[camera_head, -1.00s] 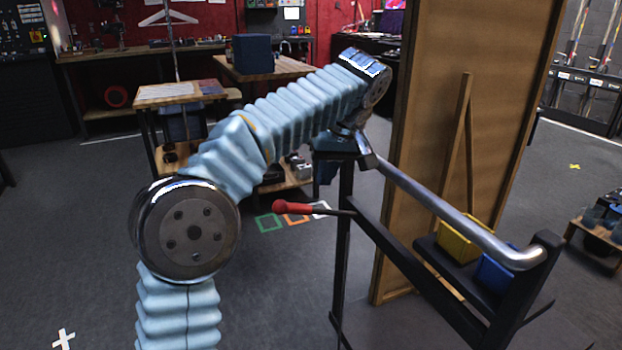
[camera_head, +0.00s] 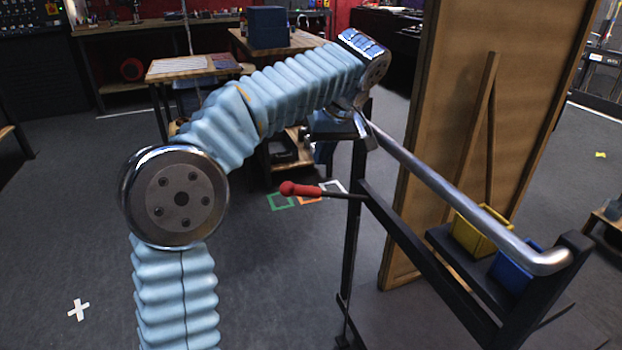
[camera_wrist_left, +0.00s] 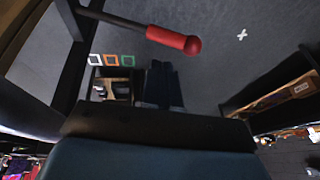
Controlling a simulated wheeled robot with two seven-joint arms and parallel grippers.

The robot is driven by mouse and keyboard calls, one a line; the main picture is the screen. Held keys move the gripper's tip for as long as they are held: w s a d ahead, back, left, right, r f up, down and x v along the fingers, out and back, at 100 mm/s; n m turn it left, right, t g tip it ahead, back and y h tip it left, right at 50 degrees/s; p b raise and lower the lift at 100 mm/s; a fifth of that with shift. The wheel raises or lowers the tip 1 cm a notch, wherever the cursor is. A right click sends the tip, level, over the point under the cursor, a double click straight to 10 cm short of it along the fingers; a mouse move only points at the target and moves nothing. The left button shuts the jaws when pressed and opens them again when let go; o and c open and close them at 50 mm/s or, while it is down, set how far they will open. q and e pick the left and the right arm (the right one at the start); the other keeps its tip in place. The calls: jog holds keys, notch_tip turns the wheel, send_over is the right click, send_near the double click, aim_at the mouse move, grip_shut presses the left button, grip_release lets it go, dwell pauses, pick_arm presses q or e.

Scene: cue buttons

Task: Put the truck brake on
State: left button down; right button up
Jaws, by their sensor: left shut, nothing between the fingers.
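The truck is a black-framed cart with a silver handle bar (camera_head: 450,190) on the right of the head view. Its brake lever (camera_head: 301,190) has a red grip with a ball end and sticks out left from the frame, roughly level. In the left wrist view the red grip (camera_wrist_left: 173,40) is at the upper middle. My left gripper (camera_head: 322,157) is above the lever, near the top of the cart's left post, partly hidden by my wrist. My right gripper is not in view.
A yellow bin (camera_head: 478,235) and a blue bin (camera_head: 515,268) sit on the cart. A tall brown board (camera_head: 450,130) stands behind it. Wooden tables (camera_head: 190,68) stand at the back. The floor on the left is clear, with a white cross (camera_head: 78,310).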

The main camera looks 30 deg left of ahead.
aim_at(305, 193)
pick_arm(q)
jog(key=x, duration=0.5)
jog(key=s+x, duration=0.1)
jog(key=x, duration=0.1)
jog(key=shift+s+a+f+b, duration=0.1)
jog(key=shift+f+b, duration=0.1)
jog(key=shift+b, duration=0.15)
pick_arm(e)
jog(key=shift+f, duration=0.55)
pick_arm(q)
jog(key=f+b, duration=0.2)
jog(key=b, duration=0.1)
jog(key=s+f+t+b, duration=0.1)
jog(key=shift+a+h+b, duration=0.3)
jog(key=shift+a+h, duration=0.1)
notch_tip(305, 193, down, 13)
jog(key=s+a+n+t+h+b, duration=0.1)
jog(key=t+h+b, duration=0.2)
jog(key=b, duration=1.2)
jog(key=shift+s+r+t+b, duration=0.2)
jog(key=shift+t+b, duration=0.1)
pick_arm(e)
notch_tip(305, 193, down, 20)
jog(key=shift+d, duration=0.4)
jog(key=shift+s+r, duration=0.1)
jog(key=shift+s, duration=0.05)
pick_arm(q)
jog(key=shift+f, duration=0.2)
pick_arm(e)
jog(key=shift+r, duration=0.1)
